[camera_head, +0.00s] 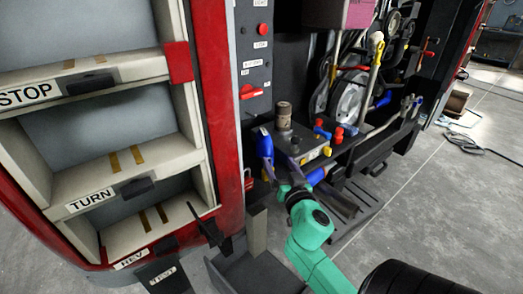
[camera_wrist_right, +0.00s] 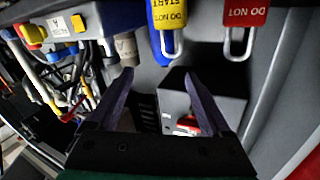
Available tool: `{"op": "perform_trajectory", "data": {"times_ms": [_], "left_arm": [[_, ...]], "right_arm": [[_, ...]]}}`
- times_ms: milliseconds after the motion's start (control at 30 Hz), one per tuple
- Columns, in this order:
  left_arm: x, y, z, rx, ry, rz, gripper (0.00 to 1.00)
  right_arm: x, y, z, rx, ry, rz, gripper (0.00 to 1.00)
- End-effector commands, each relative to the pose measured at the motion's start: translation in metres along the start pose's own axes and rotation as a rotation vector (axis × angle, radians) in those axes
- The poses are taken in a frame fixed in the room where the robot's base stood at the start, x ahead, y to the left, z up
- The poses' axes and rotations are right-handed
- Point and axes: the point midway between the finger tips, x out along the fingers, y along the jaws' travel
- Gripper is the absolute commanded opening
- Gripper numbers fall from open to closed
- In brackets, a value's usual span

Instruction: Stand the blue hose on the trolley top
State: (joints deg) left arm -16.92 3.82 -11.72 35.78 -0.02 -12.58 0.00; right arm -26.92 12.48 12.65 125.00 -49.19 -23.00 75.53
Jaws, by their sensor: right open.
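My right gripper (camera_head: 290,166) is at the end of the green arm, close to the dark bench with the grey box. In the right wrist view its two dark fingers (camera_wrist_right: 160,90) are spread, with nothing held between them. A blue piece (camera_head: 265,145) shows left of the gripper and another (camera_head: 317,175) right of it; I cannot tell whether either is the blue hose or part of the gripper. No blue hose is clear in the right wrist view. I cannot pick out the trolley top with certainty. My left gripper is not in view.
A grey box (camera_head: 300,143) with red and blue knobs stands on the bench. Labelled shelves (camera_head: 110,170) stand left. The floor (camera_head: 440,215) at right is mostly clear.

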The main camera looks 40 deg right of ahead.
Motion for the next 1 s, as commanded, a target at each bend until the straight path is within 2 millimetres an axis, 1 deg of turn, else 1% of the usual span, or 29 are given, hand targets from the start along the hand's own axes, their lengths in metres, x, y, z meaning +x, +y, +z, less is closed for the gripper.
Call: {"op": "perform_trajectory", "data": {"times_ms": [33, 100, 200, 367, 533, 633, 833, 867, 900, 967, 1000], "left_arm": [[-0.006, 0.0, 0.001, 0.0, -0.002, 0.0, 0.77], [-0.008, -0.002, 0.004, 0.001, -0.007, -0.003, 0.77], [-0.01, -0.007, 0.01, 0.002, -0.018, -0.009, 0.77], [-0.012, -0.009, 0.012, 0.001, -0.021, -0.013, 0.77], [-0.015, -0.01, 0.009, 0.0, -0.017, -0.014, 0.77], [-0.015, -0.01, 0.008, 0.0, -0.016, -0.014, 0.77], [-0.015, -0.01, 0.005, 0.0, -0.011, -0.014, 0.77], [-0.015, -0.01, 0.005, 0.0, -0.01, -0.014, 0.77], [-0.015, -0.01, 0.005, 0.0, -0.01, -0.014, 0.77], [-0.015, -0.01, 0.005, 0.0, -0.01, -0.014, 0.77], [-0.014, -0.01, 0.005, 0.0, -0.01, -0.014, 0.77]], "right_arm": [[0.014, -0.002, -0.005, -0.005, 0.004, -0.004, 0.83], [0.034, -0.002, -0.004, -0.005, 0.003, -0.003, 0.83], [0.056, -0.002, -0.003, -0.003, 0.001, -0.002, 0.83], [0.077, -0.002, -0.002, -0.001, 0.0, -0.002, 0.83], [0.109, -0.005, 0.0, -0.004, 0.0, -0.001, 0.83], [0.121, -0.004, 0.001, -0.002, -0.001, 0.0, 0.83], [0.121, -0.004, 0.002, 0.0, -0.003, -0.001, 0.83], [0.121, -0.004, 0.002, 0.0, -0.003, -0.001, 0.71], [0.121, -0.004, 0.002, 0.0, -0.003, -0.001, 0.56], [0.121, -0.005, 0.002, 0.0, -0.003, -0.001, 0.33], [0.121, -0.005, 0.002, 0.0, -0.003, -0.001, 0.18]]}}
